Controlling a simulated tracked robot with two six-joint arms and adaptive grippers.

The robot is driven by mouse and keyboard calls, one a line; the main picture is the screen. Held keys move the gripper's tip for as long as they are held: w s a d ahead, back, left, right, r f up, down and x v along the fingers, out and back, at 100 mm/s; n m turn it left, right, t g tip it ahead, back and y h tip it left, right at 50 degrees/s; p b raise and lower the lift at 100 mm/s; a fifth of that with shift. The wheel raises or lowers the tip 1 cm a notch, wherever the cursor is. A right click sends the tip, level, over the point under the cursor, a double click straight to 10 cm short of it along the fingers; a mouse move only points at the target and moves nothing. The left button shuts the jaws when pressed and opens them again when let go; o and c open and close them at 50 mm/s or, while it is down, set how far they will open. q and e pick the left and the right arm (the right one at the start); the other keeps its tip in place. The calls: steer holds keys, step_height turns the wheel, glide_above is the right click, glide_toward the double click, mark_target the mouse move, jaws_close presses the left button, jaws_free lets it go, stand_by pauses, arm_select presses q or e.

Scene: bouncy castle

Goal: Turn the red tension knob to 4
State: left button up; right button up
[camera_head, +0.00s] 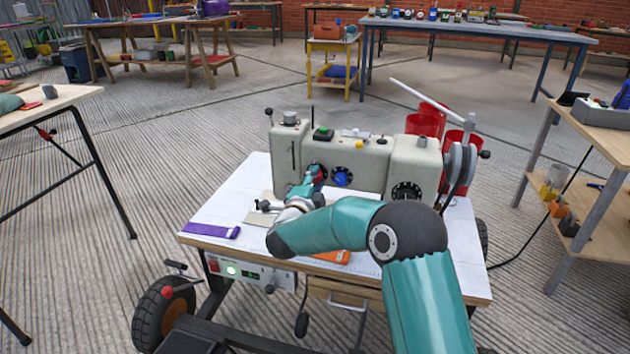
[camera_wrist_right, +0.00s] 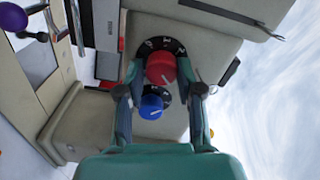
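The red tension knob (camera_wrist_right: 160,68) is on the front of a cream sewing machine (camera_head: 362,158), over a black dial with white numbers. A white line on the knob slants to the lower right in the wrist view; I cannot tell which number it points at. My right gripper (camera_wrist_right: 161,72) has one teal finger on each side of the knob, with narrow gaps visible. In the head view the right gripper (camera_head: 313,176) is at the machine's front and largely hides the knob. A blue knob (camera_wrist_right: 152,106) with its own dial sits beside the red one. My left gripper is not in view.
The machine stands on a white wheeled table (camera_head: 222,212). A purple strip (camera_head: 211,230) and an orange item (camera_head: 332,257) lie on it. Another black dial (camera_head: 407,192) is right of the blue knob. Red containers (camera_head: 424,121) and a thread wheel stand behind right.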

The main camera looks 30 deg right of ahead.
steer(key=o, duration=0.3)
steer(key=v, duration=1.2)
steer(key=shift+f, duration=0.2)
